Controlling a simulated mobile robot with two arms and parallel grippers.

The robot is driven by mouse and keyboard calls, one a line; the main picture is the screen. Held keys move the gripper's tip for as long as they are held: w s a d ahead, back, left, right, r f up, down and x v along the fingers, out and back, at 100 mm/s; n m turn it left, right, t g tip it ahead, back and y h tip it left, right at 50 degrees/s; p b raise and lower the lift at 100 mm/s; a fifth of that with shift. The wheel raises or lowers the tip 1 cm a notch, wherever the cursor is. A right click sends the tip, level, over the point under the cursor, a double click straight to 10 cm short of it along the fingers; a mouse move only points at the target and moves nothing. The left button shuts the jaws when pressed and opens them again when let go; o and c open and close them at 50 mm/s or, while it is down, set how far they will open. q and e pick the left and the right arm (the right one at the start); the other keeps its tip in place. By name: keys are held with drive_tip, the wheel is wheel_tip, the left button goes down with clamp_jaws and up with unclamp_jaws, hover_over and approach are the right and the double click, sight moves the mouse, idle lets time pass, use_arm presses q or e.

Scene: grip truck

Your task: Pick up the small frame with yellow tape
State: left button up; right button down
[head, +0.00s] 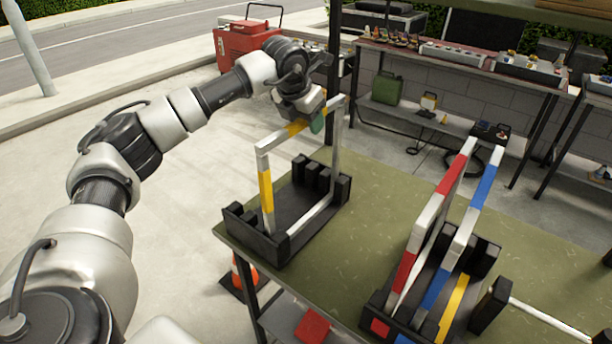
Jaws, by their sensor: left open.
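The small frame with yellow tape (266,190) is a white square frame with yellow bands. It stands upright in a black slotted rack (290,245) at the left end of the green-topped table. My left gripper (312,118) is at the top bar of this frame, near its yellow band. The gripper is open, and its fingers partly hide the bar; I cannot tell whether they touch it. My right gripper is not in view.
A second black rack (480,258) holds a red-taped frame (405,270) and a blue-taped frame (484,187) to the right. A traffic cone (240,275) stands below the table. Shelves with a green can (387,88) and a red machine (245,40) are behind.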

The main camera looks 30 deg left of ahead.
use_arm(q)
drive_tip(key=shift+f, duration=0.25)
drive_tip(key=shift+c, duration=0.5)
clamp_jaws()
